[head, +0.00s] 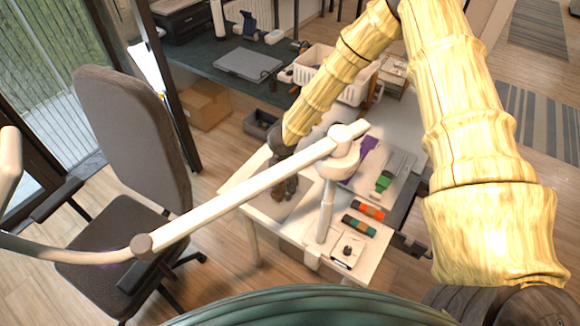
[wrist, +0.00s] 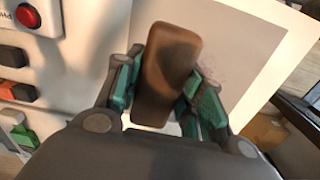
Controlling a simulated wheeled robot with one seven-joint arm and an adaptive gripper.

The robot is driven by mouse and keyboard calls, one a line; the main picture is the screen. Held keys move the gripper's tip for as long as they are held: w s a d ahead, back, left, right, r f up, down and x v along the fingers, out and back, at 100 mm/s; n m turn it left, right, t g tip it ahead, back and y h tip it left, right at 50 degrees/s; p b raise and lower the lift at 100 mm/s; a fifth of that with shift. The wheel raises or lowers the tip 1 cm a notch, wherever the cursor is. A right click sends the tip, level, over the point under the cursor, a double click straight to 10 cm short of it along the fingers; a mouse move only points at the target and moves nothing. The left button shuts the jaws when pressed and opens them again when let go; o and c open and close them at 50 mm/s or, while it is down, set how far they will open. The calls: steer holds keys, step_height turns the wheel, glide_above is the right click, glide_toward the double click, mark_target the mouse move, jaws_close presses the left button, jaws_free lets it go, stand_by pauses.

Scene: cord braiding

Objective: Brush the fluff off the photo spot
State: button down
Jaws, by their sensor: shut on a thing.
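My gripper (wrist: 163,80) is shut on a brown block-like brush (wrist: 170,62), with a green-padded finger on each side of it. Its bristles are hidden from this side. Beyond it lies the photo spot (wrist: 232,45), a greyish panel with a wide white border. Faint speckles that look like fluff (wrist: 208,74) show on the panel, just right of the brush. I cannot tell whether the brush touches the surface. In the head view my gripper (head: 284,188) is low over the table's left part, and the brush and spot are hard to make out there.
A white lamp arm (head: 245,193) crosses in front of the table (head: 285,228). A green block (head: 383,182), an orange piece (head: 368,210) and a teal piece (head: 359,226) lie to the right. A red button (wrist: 27,15) is on a white panel. An office chair (head: 135,150) stands left.

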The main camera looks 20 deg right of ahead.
steer(key=shift+r+p, duration=1.8)
steer(key=shift+r, duration=0.6)
steer(key=shift+f, duration=0.1)
